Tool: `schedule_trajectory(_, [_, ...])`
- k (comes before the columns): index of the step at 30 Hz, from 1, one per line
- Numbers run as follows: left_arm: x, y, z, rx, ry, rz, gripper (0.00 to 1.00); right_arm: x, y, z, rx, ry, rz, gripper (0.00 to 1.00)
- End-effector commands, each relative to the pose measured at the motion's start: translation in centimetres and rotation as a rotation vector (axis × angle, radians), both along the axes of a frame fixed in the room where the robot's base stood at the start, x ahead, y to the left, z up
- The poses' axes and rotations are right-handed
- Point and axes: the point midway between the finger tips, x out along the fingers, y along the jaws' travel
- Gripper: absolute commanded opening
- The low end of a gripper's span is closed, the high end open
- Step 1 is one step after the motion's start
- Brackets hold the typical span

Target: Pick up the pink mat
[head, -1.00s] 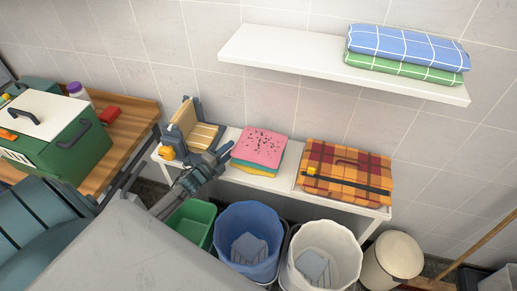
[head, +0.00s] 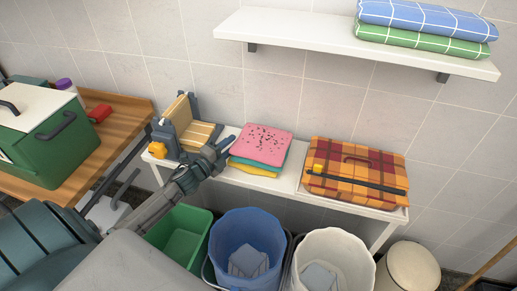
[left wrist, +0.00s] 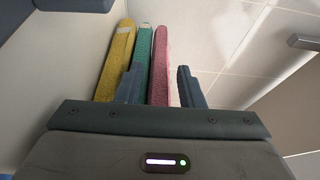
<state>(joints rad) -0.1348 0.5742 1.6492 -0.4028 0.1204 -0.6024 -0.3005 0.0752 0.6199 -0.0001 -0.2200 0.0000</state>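The pink mat (head: 264,141), with dark specks, lies on top of a teal-green mat (head: 285,163) and a yellow mat (head: 254,171) on the low white bench. My left gripper (head: 221,151) is at the left edge of this stack, open and empty. In the left wrist view the stack shows sideways, with the pink mat (left wrist: 161,62) at the right. The pink edge lies ahead, between the fingers of my left gripper (left wrist: 158,86). One finger overlaps the green mat (left wrist: 141,55) in that view; I cannot tell whether it touches. My right gripper is not in view.
An orange plaid case (head: 356,172) sits right of the mats on the bench (head: 228,178). A wooden-and-grey device (head: 186,128) stands close to their left. A green bin (head: 177,232), blue bucket (head: 246,225) and white bucket (head: 333,245) stand in front. A shelf (head: 300,40) hangs above.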

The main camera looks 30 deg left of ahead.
Motion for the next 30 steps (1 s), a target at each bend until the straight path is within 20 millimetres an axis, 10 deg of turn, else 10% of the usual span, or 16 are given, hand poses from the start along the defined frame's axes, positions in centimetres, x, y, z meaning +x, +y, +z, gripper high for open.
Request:
schedule_trajectory(7, [0.0,0.0,0.1,-0.001,-0.001,0.0,0.35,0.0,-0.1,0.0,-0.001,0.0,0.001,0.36])
schedule_trajectory(13, [0.0,0.0,0.1,-0.001,-0.001,0.0,0.0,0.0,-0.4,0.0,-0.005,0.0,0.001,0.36])
schedule_trajectory(30, [0.0,0.0,2.0,0.001,-0.002,-0.001,0.0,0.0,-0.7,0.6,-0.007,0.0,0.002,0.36])
